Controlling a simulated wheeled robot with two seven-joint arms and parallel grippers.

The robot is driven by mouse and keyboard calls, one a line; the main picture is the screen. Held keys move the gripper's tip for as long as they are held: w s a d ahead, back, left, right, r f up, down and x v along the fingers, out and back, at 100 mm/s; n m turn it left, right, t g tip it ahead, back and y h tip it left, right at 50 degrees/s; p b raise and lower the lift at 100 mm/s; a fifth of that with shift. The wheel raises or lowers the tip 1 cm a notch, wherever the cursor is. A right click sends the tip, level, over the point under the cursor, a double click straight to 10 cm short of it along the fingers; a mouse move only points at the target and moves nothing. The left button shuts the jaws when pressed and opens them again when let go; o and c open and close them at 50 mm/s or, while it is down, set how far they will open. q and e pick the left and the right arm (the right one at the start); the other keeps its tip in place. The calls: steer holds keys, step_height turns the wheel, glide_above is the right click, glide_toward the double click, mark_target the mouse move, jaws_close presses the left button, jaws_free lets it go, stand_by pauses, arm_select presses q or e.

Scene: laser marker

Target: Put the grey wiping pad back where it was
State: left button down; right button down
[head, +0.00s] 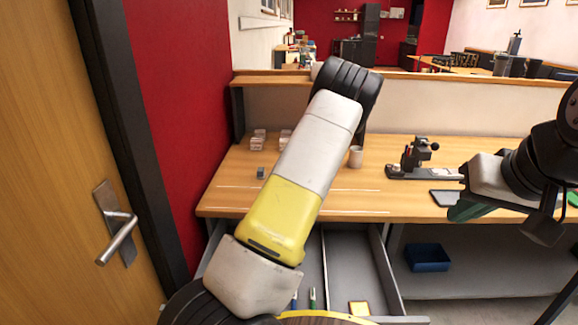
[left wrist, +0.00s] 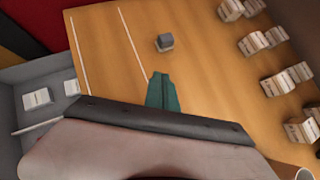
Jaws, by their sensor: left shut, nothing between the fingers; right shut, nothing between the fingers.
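A small grey block, which looks like the wiping pad (head: 260,172), lies on the left part of the wooden table, near white lines. In the left wrist view the grey block (left wrist: 165,43) sits on the bare wood just beyond my left gripper (left wrist: 162,92). The green fingers of that gripper are shut and empty, apart from the block. In the head view my left arm hides its own gripper. My right gripper (head: 468,208) is at the right, over the table's front edge, shut and empty, partly hidden by its wrist.
An open drawer (head: 350,265) below the table holds pens and a yellow item (head: 358,307). Small white boxes (left wrist: 280,83) stand near the block. A white cup (head: 356,157), a black stand device (head: 418,158) and a dark flat plate (head: 444,198) are farther right. A blue bin (head: 427,257) is below.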

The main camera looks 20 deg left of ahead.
arm_select(q)
glide_toward(264, 174)
steer(key=f, duration=0.1)
steer(key=s+f, duration=0.1)
steer(key=f, duration=0.1)
steer(key=shift+a+f, duration=0.2)
steer(key=shift+f, duration=0.15)
steer(key=shift+w+a+r, duration=0.1)
steer(key=shift+w+a, duration=0.1)
steer(key=shift+a, duration=0.35)
steer(key=shift+w+a+r, duration=0.1)
steer(key=shift+w+a, duration=0.1)
steer(key=shift+a, duration=0.4)
steer(key=shift+w+a, duration=0.2)
steer(key=shift+a, duration=0.3)
steer(key=a, duration=0.2)
steer(key=w+a, duration=0.1)
steer(key=a, duration=0.1)
steer(key=w+a, duration=0.1)
steer(key=a, duration=0.2)
steer(key=shift+w, duration=0.1)
